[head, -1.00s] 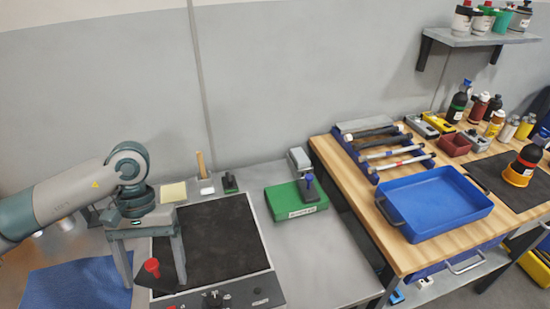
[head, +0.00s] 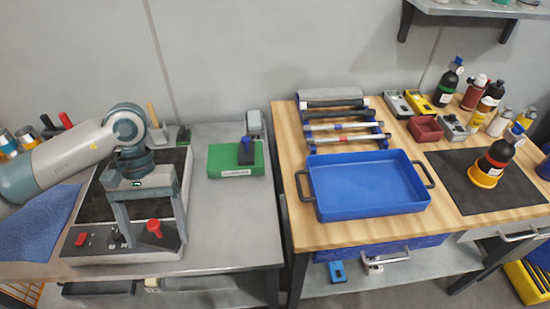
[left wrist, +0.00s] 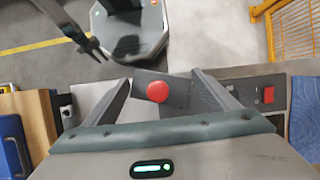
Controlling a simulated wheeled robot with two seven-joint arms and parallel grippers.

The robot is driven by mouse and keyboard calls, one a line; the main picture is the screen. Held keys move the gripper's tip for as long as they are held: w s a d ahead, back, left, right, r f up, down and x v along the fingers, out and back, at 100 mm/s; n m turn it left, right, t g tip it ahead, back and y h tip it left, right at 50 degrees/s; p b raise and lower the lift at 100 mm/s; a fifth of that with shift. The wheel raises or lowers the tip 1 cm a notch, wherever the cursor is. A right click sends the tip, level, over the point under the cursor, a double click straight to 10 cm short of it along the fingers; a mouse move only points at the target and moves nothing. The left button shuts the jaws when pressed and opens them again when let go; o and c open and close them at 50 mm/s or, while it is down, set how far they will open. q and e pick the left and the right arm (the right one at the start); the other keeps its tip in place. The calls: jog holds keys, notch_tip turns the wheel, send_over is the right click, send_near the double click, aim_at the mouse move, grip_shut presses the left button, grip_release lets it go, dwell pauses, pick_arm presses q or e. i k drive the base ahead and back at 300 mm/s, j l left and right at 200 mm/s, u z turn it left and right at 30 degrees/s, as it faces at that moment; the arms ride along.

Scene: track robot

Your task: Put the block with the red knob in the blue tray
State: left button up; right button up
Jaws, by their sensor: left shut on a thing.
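The block with the red knob (head: 154,226) is a dark grey piece with a round red knob on top. My left gripper (head: 150,238) points down with one finger on each side of it and is shut on it. They are over the front edge of a black-topped device; I cannot tell how high. In the left wrist view the knob (left wrist: 157,92) shows between the two fingers. The blue tray (head: 365,185) is empty and stands on the wooden bench to the right. My right gripper (left wrist: 94,48) shows small and dark in the left wrist view; its opening is unclear.
A green box (head: 236,160) stands on the grey bench between device and tray. A rack of rods (head: 343,126) stands behind the tray. A black mat (head: 490,180) with a bottle lies right of it. A gap separates the benches.

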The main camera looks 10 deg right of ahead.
aim_at(339, 190)
jog(key=k+l, duration=0.1)
jog(key=l, duration=0.9)
jog(key=k+l, duration=0.15)
jog(key=l, duration=0.85)
jog(key=i, duration=0.45)
